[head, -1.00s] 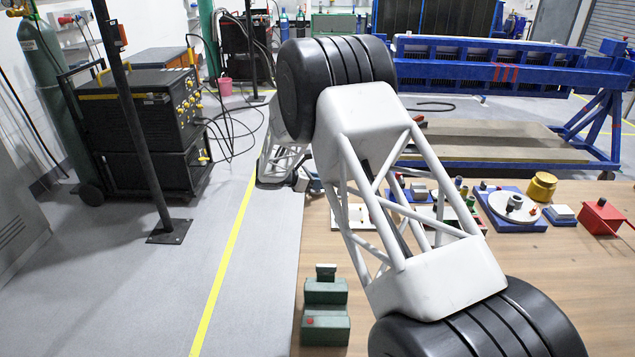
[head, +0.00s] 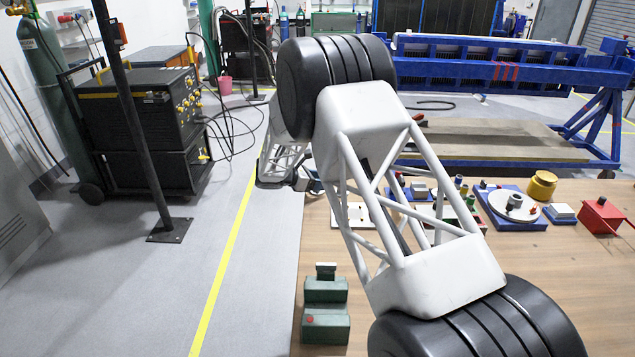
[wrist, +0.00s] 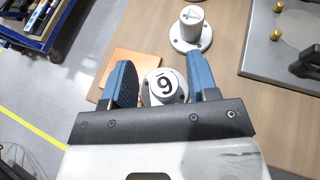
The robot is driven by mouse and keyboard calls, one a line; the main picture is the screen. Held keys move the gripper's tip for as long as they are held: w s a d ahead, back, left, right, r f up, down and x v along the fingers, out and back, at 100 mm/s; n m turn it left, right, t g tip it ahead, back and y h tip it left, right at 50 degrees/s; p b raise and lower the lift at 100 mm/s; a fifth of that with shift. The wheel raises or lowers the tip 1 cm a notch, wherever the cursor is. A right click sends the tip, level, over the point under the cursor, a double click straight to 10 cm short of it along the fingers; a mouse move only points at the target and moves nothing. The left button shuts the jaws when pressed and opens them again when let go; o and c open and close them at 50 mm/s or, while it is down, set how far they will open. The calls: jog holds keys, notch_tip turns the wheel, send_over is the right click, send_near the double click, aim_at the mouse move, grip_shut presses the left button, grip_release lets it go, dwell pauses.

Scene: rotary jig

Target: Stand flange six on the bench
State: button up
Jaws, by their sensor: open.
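A pale flange with a dark number (wrist: 165,86) is between the two blue fingers of my gripper (wrist: 158,70) in the wrist view. The number looks like a 6 seen upside down, with a bar beside it. My gripper is open, with a finger on each side of the flange; the palm edge hides its lower part. I cannot tell whether the fingers touch it or what it rests on. A second pale flange (wrist: 190,35) stands on its round base on the bench beyond. In the head view my arm hides the gripper and this flange.
A tan mat (wrist: 128,66) lies by the left finger. A grey plate with brass knobs (wrist: 262,62) is at right. In the head view, a blue-based rotary disc (head: 512,207), a yellow cylinder (head: 542,186), a red box (head: 600,216) and a green stepped block (head: 325,310) stand on the bench.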

jog(key=v, duration=1.2)
jog(key=shift+r, duration=0.15)
dwell(0.6)
jog(key=s+d+r+m+g+y, duration=0.25)
jog(key=s+d+r+m, duration=0.35)
jog(key=s+d+r, duration=0.45)
jog(key=s+d+r+m+g+y, duration=0.25)
jog(key=s+d+r+m, duration=0.4)
jog(key=s+d, duration=0.7)
jog(key=s+d+m+y, duration=0.2)
jog(key=s+m, duration=0.1)
jog(key=s, duration=0.8)
jog(key=s+d+r+m+t+y, duration=0.1)
jog(key=s+d+m+y, duration=0.1)
jog(key=s, duration=0.9)
jog(key=s+d+r+m+t+y, duration=0.1)
jog(key=s+d+m+y, duration=0.2)
jog(key=s, duration=0.8)
jog(key=shift+m, duration=1.15)
